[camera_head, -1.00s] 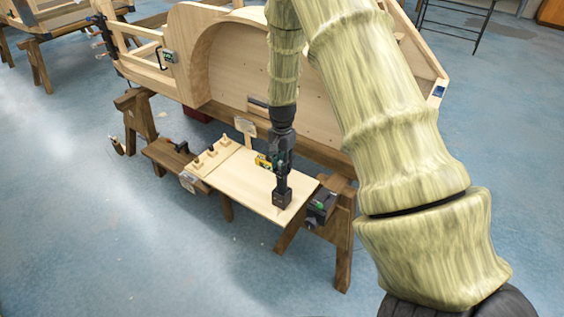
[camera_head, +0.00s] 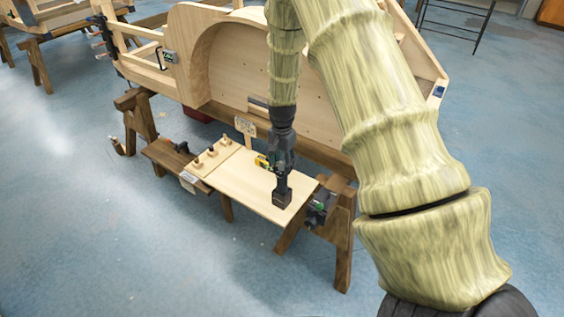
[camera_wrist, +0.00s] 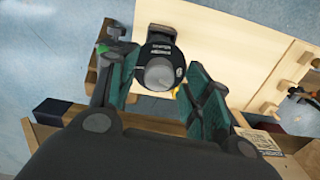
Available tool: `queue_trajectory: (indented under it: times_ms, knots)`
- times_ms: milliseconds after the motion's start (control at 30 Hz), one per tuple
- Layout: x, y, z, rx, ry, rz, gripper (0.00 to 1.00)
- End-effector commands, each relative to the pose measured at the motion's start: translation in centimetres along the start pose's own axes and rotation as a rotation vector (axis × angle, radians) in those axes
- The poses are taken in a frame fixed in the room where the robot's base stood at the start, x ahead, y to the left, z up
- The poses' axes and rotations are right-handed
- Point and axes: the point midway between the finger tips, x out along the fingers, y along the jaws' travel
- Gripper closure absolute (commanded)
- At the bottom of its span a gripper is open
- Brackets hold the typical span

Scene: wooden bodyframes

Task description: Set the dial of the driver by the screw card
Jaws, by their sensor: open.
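The driver (camera_head: 282,195) stands upright on its dark battery base on the pale board. In the wrist view its round top shows a grey knob and a black ring with white marks (camera_wrist: 158,52). My gripper (camera_wrist: 158,80) is open and points down over the driver's top, one teal-padded finger on either side. I cannot tell whether a pad touches it. The screw card (camera_head: 245,127) is on a post at the board's back edge. It also shows in the wrist view (camera_wrist: 262,140), but its writing is too small to read.
A yellow item (camera_head: 262,161) lies behind the driver, partly hidden. A dark tool (camera_head: 321,206) hangs at the right edge. The wooden bodyframe (camera_head: 230,60) rises close behind. The board's front left is clear.

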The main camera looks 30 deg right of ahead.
Motion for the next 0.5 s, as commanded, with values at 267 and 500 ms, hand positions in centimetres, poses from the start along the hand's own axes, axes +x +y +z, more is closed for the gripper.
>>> queue_trajectory:
  times_ms: [267, 500]
  knots:
    - [-1.4, -0.1, 0.0, 0.000, 0.001, -0.002, 0.51]
    - [-5.4, -0.1, 0.0, 0.000, 0.002, -0.002, 0.51]
